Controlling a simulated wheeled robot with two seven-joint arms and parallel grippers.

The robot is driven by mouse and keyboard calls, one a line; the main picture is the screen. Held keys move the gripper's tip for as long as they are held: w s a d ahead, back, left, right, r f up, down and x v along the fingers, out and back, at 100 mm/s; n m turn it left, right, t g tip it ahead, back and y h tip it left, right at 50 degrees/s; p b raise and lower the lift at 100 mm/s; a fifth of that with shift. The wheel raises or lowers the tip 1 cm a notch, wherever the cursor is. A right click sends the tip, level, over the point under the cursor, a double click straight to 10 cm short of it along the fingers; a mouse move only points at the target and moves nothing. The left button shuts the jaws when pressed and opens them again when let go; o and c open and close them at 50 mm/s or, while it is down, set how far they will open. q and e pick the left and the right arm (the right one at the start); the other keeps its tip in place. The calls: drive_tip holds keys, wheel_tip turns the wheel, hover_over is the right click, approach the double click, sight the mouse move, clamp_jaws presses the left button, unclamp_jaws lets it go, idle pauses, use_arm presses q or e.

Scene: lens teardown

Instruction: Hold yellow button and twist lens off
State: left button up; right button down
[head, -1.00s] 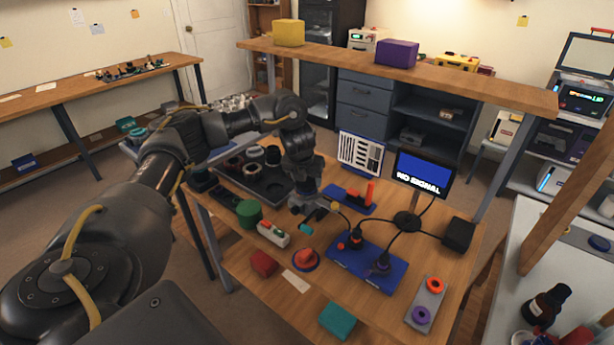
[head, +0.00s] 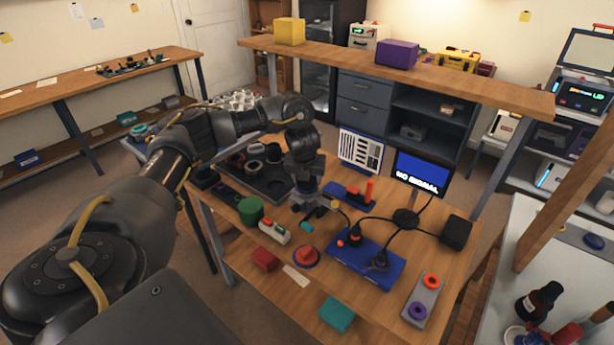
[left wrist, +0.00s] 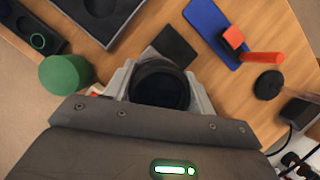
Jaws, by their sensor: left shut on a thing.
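My left gripper (head: 306,203) points down over the middle of the wooden table. In the left wrist view its grey fingers (left wrist: 161,90) are shut on a dark round lens (left wrist: 160,84), one finger on each side. The lens's underside and what lies directly below it are hidden by the gripper. A small yellow part (head: 335,205) shows just right of the fingers in the head view; I take it for the yellow button, but it is too small to be sure. A small teal piece (head: 306,227) lies just below the fingers. My right gripper is not in view.
A blue platform (head: 345,270) with black cabled parts lies right of the gripper. A green cylinder (head: 250,211), red button (head: 305,257) and dark tray (head: 276,190) surround it. A monitor (head: 422,172) stands behind right. A raised wooden shelf (head: 480,78) spans the back.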

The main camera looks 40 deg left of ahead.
use_arm(q)
drive_tip(key=shift+r+n+g+p, duration=0.15)
drive_tip(key=shift+n+g+p, duration=0.15)
drive_tip(key=shift+n+p, duration=0.6)
drive_tip(key=shift+a+y+p, duration=0.1)
drive_tip(key=shift+y+p, duration=0.2)
drive_tip(key=shift+p, duration=0.15)
drive_tip(key=shift+n, duration=0.3)
drive_tip(key=shift+p, duration=0.4)
drive_tip(key=shift+r+p, duration=0.35)
drive_tip(key=shift+p, duration=0.1)
drive_tip(key=shift+r+p, duration=0.55)
